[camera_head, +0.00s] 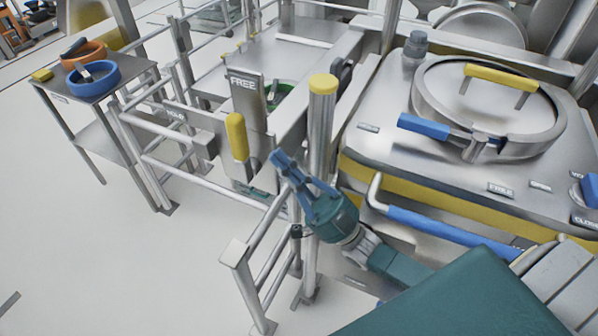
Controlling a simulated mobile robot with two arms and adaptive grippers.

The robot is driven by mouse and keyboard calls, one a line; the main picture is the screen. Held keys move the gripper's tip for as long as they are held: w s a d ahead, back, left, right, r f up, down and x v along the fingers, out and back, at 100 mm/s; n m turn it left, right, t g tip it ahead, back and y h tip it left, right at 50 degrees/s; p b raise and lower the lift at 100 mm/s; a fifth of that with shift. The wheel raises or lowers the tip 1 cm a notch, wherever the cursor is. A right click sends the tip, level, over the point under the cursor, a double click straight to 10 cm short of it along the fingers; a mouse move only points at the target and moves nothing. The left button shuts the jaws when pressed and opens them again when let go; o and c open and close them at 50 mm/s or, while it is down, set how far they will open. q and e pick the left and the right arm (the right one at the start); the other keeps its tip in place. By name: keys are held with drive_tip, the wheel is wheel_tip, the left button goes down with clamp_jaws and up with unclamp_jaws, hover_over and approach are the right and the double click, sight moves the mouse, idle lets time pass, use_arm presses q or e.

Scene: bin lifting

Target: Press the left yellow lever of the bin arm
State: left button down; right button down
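The yellow lever (237,136) hangs upright on the metal arm frame, just below a plate marked FREE (243,98). My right gripper (282,161) comes up from the lower right, its blue fingertips close together with nothing seen between them. It looks shut. In the picture its tips are a little right of the lever and slightly below its middle, with a gap between. Depth between them is hard to judge. My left gripper is not in view.
A post with a yellow cap (323,84) stands just right of my gripper. A steel machine (385,145) with a round lid and blue handle (423,127) fills the right. Metal rails surround the frame. A small table (122,90) with orange and blue rings stands left; floor at lower left is clear.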

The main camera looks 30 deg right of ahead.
sight(241, 132)
drive_tip(key=w+a, duration=0.1)
drive_tip(key=w, duration=0.1)
drive_tip(key=w+a+r+p, duration=0.1)
drive_tip(key=w+a, duration=0.1)
idle(0.4)
